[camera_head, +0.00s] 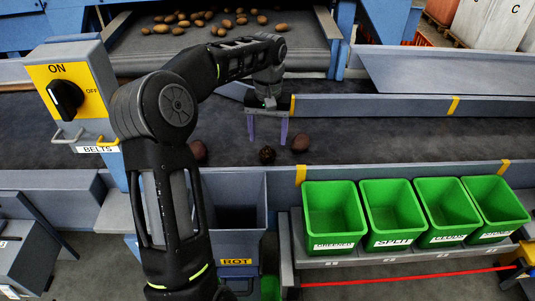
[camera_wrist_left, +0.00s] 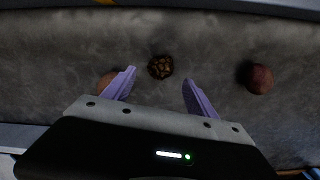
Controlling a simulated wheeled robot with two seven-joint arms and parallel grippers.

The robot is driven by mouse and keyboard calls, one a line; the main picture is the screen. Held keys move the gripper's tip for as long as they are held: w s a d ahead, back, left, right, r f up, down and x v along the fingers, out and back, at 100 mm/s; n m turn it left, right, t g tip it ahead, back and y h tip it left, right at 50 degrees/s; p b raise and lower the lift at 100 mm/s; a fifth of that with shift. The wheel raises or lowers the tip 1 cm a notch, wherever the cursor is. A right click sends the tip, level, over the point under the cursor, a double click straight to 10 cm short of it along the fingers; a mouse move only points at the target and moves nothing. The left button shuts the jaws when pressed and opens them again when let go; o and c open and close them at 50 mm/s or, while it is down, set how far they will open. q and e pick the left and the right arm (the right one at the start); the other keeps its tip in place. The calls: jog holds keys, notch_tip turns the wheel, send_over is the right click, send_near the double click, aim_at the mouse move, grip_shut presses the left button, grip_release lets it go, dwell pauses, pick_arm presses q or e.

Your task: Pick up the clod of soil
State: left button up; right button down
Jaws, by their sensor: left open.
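The clod of soil (camera_head: 267,155) is a small, dark brown, rough lump on the dark belt. My left gripper (camera_head: 268,142) hangs over the belt with its two purple fingers apart, pointing down, just above and behind the clod. In the left wrist view the clod (camera_wrist_left: 160,67) shows in full, between and slightly beyond the fingertips, with no finger touching it. The gap between the fingers is empty. My right gripper is not in view.
A reddish potato (camera_head: 300,143) lies right of the clod and another (camera_head: 197,150) lies left, partly behind my arm. Green bins (camera_head: 333,215) line the front right. A ROT bin (camera_head: 236,215) stands in front. A control box (camera_head: 70,90) is left. The belt farther right (camera_head: 400,140) is clear.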

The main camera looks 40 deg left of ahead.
aim_at(268, 149)
pick_arm(q)
jog(key=shift+f, duration=0.5)
notch_tip(268, 149, down, 5)
jog(key=shift+f+p, duration=0.1)
jog(key=shift+p, duration=0.3)
jog(key=shift+c, duration=0.5)
jog(key=c, duration=1.4)
